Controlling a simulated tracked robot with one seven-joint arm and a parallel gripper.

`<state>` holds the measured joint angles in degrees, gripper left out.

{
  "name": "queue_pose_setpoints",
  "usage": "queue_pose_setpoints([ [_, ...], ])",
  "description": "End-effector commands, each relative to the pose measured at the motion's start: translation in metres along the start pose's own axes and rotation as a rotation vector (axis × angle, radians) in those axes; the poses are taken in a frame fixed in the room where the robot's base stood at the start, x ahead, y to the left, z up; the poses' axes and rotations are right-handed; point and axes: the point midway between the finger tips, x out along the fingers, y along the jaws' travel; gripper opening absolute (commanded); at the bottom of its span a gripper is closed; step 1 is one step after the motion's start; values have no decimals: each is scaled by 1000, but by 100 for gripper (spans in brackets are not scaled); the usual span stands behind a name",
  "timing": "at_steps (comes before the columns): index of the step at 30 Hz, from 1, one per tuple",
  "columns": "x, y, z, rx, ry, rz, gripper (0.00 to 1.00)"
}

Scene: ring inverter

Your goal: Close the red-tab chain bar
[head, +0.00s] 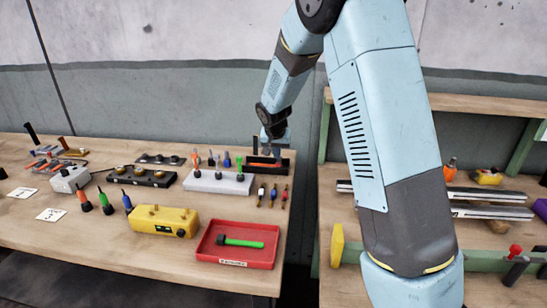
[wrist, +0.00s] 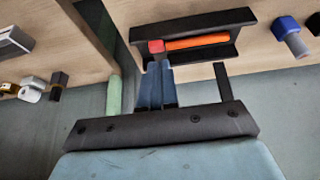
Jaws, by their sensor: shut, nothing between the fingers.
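The chain bar shows in the wrist view as an orange bar (wrist: 198,41) with a red tab (wrist: 156,46) at its left end. It lies along a black holder (wrist: 195,20) on the wooden bench. In the head view the orange bar (head: 262,164) and the black holder (head: 283,166) are at the bench's back right, partly behind my arm. My gripper (wrist: 158,64) is shut and empty, its blue fingertips close to the red tab; I cannot tell whether they touch. In the head view my gripper (head: 267,146) is above the holder, its tips hard to make out.
A red tray (head: 236,260) with a green-handled hammer and a yellow box (head: 163,218) are nearer. A gap separates the right-hand bench.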

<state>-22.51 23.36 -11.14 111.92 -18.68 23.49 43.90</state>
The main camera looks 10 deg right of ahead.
Motion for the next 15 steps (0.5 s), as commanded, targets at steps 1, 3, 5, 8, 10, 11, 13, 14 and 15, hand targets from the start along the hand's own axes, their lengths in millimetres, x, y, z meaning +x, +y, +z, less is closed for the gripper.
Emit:
queue_pose_setpoints([
  [1, -8, 0, -5, 2, 3, -1, 0],
  [3, -20, 0, -12, 2, 3, -1, 0],
  [5, -30, -1, -7, -2, 1, -2, 0],
  [8, -47, 0, -1, 0, 1, -1, 0],
  [10, -58, 0, 3, 1, 1, -1, 0],
  [11, -64, 1, 4, 2, 2, -1, 0],
  [13, -74, 1, 8, 1, 1, -1, 0],
  [14, -79, 1, 10, 2, 1, -1, 0],
  [15, -85, 1, 12, 2, 1, -1, 0],
])
